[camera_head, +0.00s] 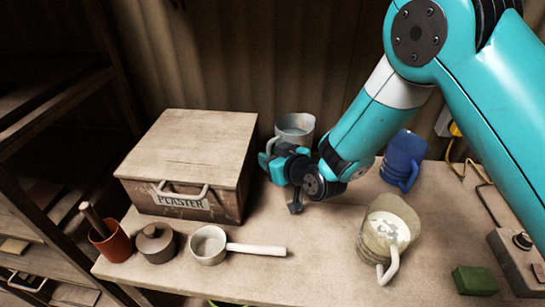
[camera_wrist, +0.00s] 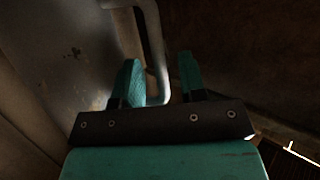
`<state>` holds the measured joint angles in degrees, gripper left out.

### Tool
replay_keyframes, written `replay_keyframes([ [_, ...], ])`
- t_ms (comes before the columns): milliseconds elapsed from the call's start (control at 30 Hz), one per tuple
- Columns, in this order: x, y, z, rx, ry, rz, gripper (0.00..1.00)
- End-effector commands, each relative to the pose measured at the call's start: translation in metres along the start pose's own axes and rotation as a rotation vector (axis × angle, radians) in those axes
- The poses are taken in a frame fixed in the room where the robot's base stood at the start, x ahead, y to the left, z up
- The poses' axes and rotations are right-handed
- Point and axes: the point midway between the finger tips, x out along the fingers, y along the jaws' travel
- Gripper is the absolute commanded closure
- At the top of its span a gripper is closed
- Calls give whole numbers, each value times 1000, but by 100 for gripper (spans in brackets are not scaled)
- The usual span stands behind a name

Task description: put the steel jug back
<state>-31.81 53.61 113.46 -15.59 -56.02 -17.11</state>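The steel jug (camera_head: 296,123) stands upright at the back of the table, right of the plaster box. My gripper (camera_head: 272,155) is low at its front left side and hides its lower part. In the wrist view, the jug's grey wall (camera_wrist: 70,50) fills the left side. Its handle (camera_wrist: 156,45) passes between the two teal fingers of my gripper (camera_wrist: 160,78). The fingers are apart, with a visible gap between the handle and the right finger.
The plaster box (camera_head: 185,160) stands left. A blue jug (camera_head: 402,158) and a beige jug (camera_head: 388,230) stand right. A white-handled pan (camera_head: 210,246), a lidded pot (camera_head: 156,243) and a terracotta pot (camera_head: 113,242) line the front left. A green block (camera_head: 475,281) lies front right.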

Motion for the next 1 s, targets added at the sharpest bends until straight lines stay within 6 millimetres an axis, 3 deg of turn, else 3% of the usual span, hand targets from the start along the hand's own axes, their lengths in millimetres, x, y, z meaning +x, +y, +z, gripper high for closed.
replay_keyframes([
  [167, -5, 0, -2, 1, 0, 0, 62],
  [700, -108, 1, 0, 2, 1, 2, 62],
  [1000, -122, 0, -3, 0, -2, -2, 62],
])
